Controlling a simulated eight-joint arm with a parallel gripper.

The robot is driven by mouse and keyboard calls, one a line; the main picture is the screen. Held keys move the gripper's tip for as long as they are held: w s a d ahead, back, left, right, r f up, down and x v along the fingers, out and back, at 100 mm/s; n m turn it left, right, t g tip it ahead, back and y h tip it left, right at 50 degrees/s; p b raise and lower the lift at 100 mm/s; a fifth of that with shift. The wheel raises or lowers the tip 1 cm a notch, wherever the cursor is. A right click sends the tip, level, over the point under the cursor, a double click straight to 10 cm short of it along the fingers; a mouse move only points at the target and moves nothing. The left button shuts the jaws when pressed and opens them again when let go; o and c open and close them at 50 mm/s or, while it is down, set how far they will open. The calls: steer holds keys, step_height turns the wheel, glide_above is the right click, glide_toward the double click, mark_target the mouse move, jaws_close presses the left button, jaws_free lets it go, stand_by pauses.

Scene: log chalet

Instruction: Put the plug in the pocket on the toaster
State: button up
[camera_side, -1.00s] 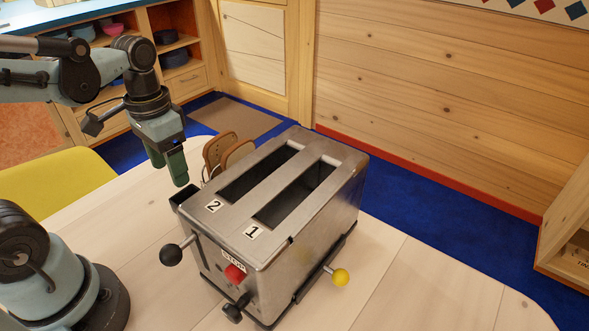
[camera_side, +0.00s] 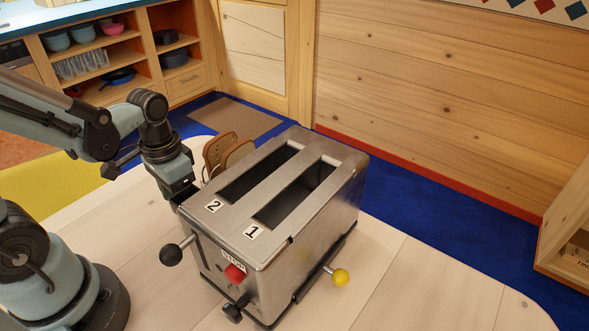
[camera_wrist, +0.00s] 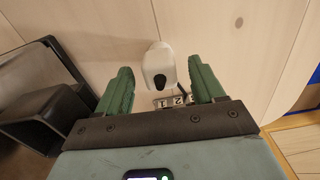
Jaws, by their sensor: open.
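The steel toaster (camera_side: 330,228) stands on the pale table in the side view. Its dark pocket is on its left side, mostly hidden behind my gripper (camera_side: 180,197). In the wrist view, a white plug (camera_wrist: 158,60) with a dark spot lies over the tabletop. My gripper (camera_wrist: 160,85) is open, with its green fingers spread to either side of the plug and not closed on it. In the side view the fingertips are hidden by the toaster, and the plug cannot be seen.
A dark open box-like form (camera_wrist: 40,112) is close by at the left of the wrist view. Brown toast slices (camera_side: 218,149) stand behind the toaster. Levers with black (camera_side: 171,255) and yellow (camera_side: 340,277) knobs stick out. The table's right part is clear.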

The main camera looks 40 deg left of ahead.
steer(key=shift+f, duration=0.45)
steer(key=c, duration=1.1)
steer(key=shift+r, duration=0.15)
steer(key=shift+r, duration=4.65)
steer(key=shift+n, duration=0.4)
steer(key=shift+s+d+r, duration=0.25)
steer(key=shift+d+r, duration=1.05)
steer(key=shift+r, duration=0.55)
steer(key=shift+s+d+r, duration=0.3)
steer(key=shift+d+r, duration=1.05)
steer(key=shift+r, duration=0.5)
steer(key=shift+s+d+r, duration=0.25)
steer(key=shift+d+r, duration=1.05)
steer(key=shift+r, duration=0.55)
